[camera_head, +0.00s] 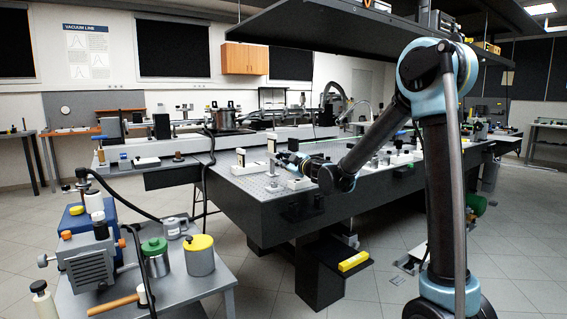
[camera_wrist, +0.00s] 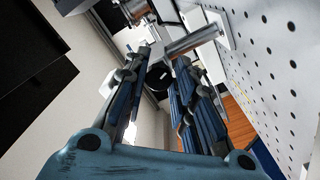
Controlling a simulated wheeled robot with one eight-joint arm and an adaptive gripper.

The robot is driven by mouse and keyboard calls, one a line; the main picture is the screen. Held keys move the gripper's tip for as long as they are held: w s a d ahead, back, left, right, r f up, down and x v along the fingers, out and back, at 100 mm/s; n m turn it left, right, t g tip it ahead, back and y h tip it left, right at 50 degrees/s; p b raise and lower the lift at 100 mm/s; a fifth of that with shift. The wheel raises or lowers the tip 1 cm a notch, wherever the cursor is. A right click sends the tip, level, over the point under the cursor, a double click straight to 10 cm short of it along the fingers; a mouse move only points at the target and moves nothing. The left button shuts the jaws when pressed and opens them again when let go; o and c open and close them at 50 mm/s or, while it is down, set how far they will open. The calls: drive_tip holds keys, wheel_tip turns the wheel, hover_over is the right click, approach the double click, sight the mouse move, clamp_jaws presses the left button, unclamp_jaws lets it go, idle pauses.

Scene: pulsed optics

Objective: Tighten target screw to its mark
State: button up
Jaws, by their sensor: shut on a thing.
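The target screw shows in the wrist view as a black round knob (camera_wrist: 157,76) with a small pale mark on its face. It sits between the two blue-padded fingers of my gripper (camera_wrist: 163,66), which are shut on it. A metal mount with a cylindrical post (camera_wrist: 190,42) is just beyond the fingertips. In the head view my gripper (camera_head: 286,158) reaches in low over the near left part of the optical table (camera_head: 290,205), among small mounts. The screw itself is too small to make out there. I cannot tell how its mark lines up.
A white-sided block (camera_head: 240,157) and a pale box (camera_head: 299,183) stand close to my gripper. The perforated tabletop (camera_wrist: 275,60) lies close along the right of the wrist view. A dark shelf (camera_head: 330,22) hangs above. A grey cart (camera_head: 205,290) with cans stands at front left.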

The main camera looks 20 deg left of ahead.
drive_tip(key=o, duration=1)
drive_tip(key=shift+o, duration=0.2)
drive_tip(key=v, duration=1.2)
drive_tip(key=shift+w, duration=0.1)
